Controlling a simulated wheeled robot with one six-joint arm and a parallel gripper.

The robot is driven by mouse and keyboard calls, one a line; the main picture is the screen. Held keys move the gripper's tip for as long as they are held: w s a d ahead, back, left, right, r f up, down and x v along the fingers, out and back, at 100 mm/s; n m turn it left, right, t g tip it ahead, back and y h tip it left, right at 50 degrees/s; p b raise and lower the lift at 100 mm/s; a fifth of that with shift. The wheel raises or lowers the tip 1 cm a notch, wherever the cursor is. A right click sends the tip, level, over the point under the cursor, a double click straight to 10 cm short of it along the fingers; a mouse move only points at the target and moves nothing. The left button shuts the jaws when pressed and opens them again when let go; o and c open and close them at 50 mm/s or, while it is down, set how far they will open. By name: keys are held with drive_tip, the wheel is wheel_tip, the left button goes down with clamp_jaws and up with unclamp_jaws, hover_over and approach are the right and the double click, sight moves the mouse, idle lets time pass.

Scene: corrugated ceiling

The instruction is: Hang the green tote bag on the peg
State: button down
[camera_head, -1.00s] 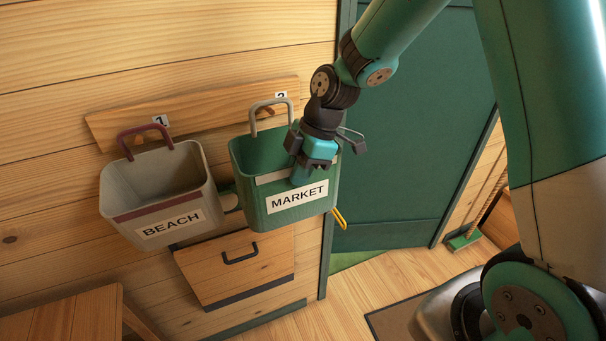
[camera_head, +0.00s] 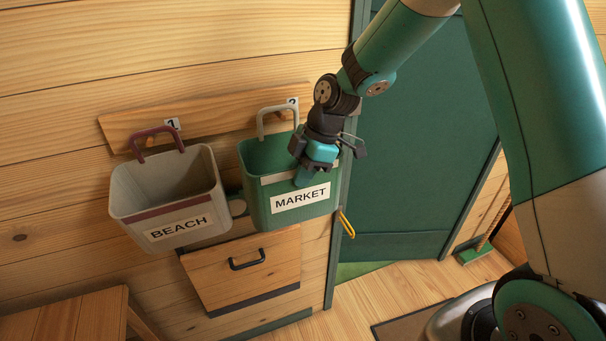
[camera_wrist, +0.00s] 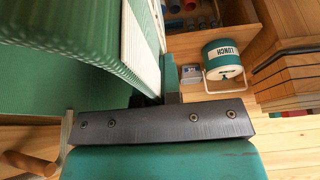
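The green tote bag (camera_head: 258,195), labelled MARKET, is upright in front of the wall board below the number 2. Its pale handle (camera_head: 261,122) stands up near that number. My gripper (camera_head: 308,178) is at the bag's front right rim and appears closed on its wall; the inner finger is hidden. In the wrist view the bag's ribbed wall (camera_wrist: 92,38) runs down to the fingers (camera_wrist: 172,82). A brown wooden peg (camera_wrist: 32,163) shows at lower left, close to a pale strip of handle (camera_wrist: 66,132). I cannot tell whether the handle is over it.
A grey BEACH tote (camera_head: 165,190) hangs at number 1, just left of the green bag. A wooden drawer front (camera_head: 245,268) is below. A yellow loop (camera_head: 346,225) hangs at right beside the green door (camera_head: 415,170).

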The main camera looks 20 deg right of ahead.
idle(0.4)
drive_tip(key=c, duration=1.2)
unclamp_jaws()
drive_tip(key=shift+r, duration=0.1)
drive_tip(key=b+v, duration=0.3)
drive_tip(key=v, duration=1.4)
drive_tip(key=s+a+f+m+b, duration=0.3)
drive_tip(key=s+a+m, duration=0.2)
drive_tip(key=s+a, duration=0.5)
drive_tip(key=s+f+m+b, duration=0.1)
drive_tip(key=s+f+m, duration=0.1)
drive_tip(key=s, duration=0.3)
drive_tip(key=s+f+m, duration=0.2)
drive_tip(key=s, duration=0.3)
drive_tip(key=s+a+f+m+b, duration=0.1)
drive_tip(key=s+f+m, duration=0.1)
drive_tip(key=s, duration=0.3)
drive_tip(key=shift+s+a+f+b, duration=0.15)
drive_tip(key=shift+f+b, duration=0.15)
drive_tip(key=shift+f, duration=0.25)
